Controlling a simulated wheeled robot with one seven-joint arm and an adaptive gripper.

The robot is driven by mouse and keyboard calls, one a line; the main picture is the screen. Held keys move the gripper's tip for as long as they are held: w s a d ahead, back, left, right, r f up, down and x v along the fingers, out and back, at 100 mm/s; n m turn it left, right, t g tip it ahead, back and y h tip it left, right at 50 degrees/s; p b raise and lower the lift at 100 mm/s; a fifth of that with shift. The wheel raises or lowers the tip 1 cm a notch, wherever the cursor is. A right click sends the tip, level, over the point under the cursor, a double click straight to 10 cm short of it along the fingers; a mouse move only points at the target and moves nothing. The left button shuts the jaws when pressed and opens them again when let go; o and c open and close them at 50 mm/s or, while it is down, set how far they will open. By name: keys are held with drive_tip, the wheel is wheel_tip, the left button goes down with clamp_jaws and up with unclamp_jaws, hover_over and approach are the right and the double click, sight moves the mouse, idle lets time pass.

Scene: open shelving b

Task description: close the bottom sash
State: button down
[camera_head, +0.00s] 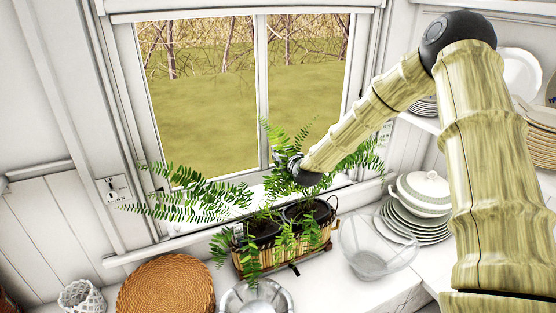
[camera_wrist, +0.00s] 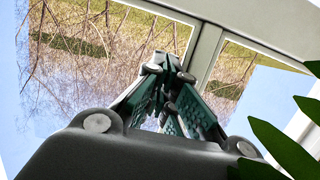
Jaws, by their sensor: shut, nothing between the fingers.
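The window sash (camera_head: 262,85) is white, with two panes split by a vertical bar; grass and bare branches show through it. Its bottom edge is partly hidden by fern fronds and my arm, so I cannot tell how far it stands open. My gripper (camera_wrist: 168,64) is shut and empty, with its fingertips in front of the white bar and glass in the wrist view. In the head view my arm reaches from the right to the lower middle of the window, among the fern; the fingertips are hidden there.
A fern basket (camera_head: 284,253) stands below the window, its fronds around my wrist. To its right are a glass bowl (camera_head: 372,250) and plates with a white tureen (camera_head: 424,190). A woven mat (camera_head: 165,287) lies at the left. Shelved plates (camera_head: 520,75) stand at the right.

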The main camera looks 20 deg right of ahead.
wheel_tip(320, 180, down, 4)
drive_tip(key=shift+r+p, duration=0.15)
drive_tip(key=shift+p, duration=0.8)
